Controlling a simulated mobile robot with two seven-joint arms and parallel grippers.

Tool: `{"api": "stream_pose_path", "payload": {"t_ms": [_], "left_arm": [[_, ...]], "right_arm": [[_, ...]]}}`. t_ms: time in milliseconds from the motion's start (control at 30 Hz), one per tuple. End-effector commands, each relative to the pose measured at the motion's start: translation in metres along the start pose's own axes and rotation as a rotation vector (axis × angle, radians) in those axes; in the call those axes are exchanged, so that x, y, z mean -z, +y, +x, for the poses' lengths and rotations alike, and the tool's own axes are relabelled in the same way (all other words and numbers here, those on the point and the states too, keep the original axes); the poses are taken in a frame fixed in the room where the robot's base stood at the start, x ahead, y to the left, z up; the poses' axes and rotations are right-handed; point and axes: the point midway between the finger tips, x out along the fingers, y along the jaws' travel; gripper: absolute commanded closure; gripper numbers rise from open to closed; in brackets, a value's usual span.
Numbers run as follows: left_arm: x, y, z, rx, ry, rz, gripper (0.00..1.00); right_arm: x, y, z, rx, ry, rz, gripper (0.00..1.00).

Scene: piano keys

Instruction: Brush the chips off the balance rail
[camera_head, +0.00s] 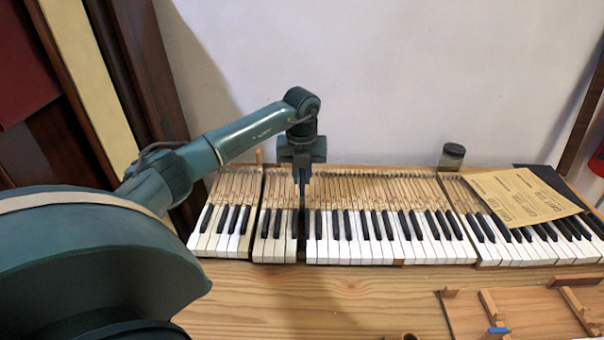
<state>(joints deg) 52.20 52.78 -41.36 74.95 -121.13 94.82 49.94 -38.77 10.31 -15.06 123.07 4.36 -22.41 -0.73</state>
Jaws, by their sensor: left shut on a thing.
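The piano keys (345,251) lie in a row on the wooden bench, with a narrow dark gap (301,240) among them left of centre. My left gripper (302,184) points straight down over the back part of the keys, at this gap. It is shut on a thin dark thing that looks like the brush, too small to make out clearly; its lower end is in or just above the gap. The balance rail lies under the keys and is mostly hidden. I cannot make out any chips at this size. My right gripper is not in view.
A dark lidded jar (452,157) stands behind the keys. Yellow paper sheets (525,196) and a dark sheet lie over the right-hand keys. A wooden tray (535,312) with small parts is at front right.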

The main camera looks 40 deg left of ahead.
Motion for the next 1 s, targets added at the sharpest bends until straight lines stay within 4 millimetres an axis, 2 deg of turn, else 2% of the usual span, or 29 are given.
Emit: {"api": "stream_pose_path", "payload": {"t_ms": [600,1000], "left_arm": [[0.0081,0.0,-0.0006,0.0,-0.001,0.001,1.0],[-0.0005,0.0,0.0023,0.0,0.0,0.0,1.0]], "right_arm": [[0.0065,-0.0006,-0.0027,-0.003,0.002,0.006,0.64],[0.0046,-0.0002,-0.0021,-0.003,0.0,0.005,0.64]]}}
